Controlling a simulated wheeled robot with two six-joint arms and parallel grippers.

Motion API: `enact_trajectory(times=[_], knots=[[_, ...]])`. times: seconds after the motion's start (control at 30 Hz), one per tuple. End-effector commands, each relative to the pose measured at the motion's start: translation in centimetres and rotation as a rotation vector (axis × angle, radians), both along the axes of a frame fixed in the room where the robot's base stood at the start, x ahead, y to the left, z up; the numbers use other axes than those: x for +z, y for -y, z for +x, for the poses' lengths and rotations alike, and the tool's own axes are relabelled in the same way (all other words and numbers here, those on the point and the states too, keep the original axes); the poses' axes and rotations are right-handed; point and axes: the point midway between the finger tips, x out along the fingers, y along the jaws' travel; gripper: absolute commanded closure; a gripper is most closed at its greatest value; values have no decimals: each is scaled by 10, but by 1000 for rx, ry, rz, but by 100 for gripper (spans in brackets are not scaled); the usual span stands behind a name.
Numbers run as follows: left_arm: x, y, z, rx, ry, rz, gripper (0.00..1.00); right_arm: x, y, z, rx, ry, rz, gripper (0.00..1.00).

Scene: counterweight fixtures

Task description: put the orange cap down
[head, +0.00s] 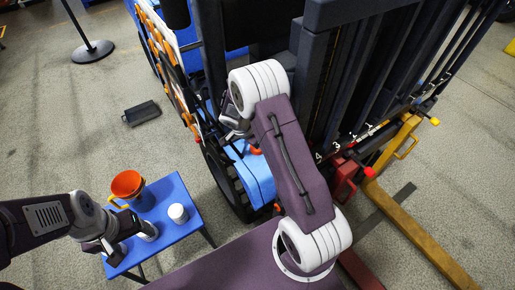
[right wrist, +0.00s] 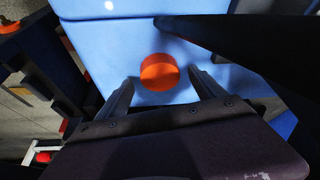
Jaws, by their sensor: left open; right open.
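The orange cap (right wrist: 160,72) is a short round piece on a light blue surface (right wrist: 105,45) in the right wrist view. My right gripper (right wrist: 161,77) is open, with one fingertip on each side of the cap and a visible gap to both. I cannot tell whether the cap touches the surface all round. In the head view my right arm hides most of that spot, and the cap is not clearly seen.
A large dark-framed machine with a blue body (head: 257,178) stands by my right arm. A yellow bar (head: 430,245) lies at right.

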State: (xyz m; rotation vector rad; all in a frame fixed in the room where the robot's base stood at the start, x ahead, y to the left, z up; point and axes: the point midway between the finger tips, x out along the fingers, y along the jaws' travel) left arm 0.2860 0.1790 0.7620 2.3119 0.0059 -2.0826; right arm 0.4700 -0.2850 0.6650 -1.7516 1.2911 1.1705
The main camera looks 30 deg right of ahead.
Motion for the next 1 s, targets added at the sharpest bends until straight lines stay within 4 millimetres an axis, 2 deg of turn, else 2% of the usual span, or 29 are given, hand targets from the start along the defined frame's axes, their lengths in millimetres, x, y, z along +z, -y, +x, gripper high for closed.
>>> enact_trajectory(times=[0.1, 0.3, 0.53, 0.57, 0.6, 0.87, 1.0], knots=[[-2, 0, 0, 0, 0, 0, 25, -11, 4, 1, -2, 0, 1, 21], [-2, 0, 0, 0, 0, 0, 25, -10, 4, 2, 0, 2, 1, 21], [-2, 0, 0, 0, 0, 0, 25, -10, 4, 2, -1, 1, 0, 85], [-2, 0, 0, 0, 0, 0, 25, -10, 4, 2, -1, 1, 0, 85], [-2, 0, 0, 0, 0, 0, 25, -10, 4, 2, -1, 1, 0, 91], [-1, 0, 0, 0, 0, 0, 25, -6, 2, 2, 1, 2, 1, 91], [4, 0, 0, 0, 0, 0, 25, 13, 0, 2, -1, 4, 0, 91]])
